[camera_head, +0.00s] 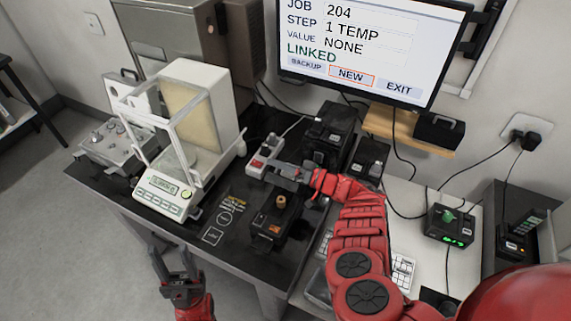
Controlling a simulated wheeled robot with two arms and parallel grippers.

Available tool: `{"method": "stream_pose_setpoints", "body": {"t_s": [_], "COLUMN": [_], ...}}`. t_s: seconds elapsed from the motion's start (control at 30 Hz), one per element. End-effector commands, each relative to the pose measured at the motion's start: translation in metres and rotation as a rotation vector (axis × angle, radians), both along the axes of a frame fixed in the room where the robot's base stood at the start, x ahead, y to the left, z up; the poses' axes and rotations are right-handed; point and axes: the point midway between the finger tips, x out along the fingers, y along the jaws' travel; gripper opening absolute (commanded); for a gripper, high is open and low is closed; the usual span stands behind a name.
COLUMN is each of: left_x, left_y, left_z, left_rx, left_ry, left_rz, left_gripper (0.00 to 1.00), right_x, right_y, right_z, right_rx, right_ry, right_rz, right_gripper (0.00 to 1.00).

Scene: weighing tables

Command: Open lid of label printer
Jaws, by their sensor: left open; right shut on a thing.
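The label printer looks to be the small black device (264,229) near the table's front edge, with a tan roll-like piece (281,201) showing at its top. My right gripper (277,171) is just behind it, close to a white and red switch block. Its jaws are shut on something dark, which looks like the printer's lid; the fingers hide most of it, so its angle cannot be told. My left gripper (174,268) is open and empty, low in front of the table's front edge, apart from everything.
A white balance with a glass draft shield (185,119) stands left on the black table. The switch block (262,157) and a black boxy device (328,134) stand behind. A screen (372,45) hangs at the back. My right arm covers part of a keyboard (403,273).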

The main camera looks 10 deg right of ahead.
Motion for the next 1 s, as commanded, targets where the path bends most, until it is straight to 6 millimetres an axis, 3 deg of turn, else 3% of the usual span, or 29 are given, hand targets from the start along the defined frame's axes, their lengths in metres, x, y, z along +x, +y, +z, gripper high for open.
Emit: {"method": "stream_pose_setpoints", "body": {"t_s": [0.5, 1.0], "left_x": [0.0, 0.0], "left_y": [0.0, 0.0], "left_z": [-0.069, -0.084], "left_rx": [0.0, 0.0], "left_ry": [0.0, 0.0], "left_rz": [0.0, 0.0], "left_gripper": [0.5, 0.5], "right_x": [0.035, 0.042], "right_y": [-0.023, -0.027], "right_z": [-0.012, -0.015], "right_rx": [0.209, 0.258], "right_ry": [0.31, 0.398], "right_rz": [-0.003, -0.004], "right_gripper": [0.0, 0.0]}}
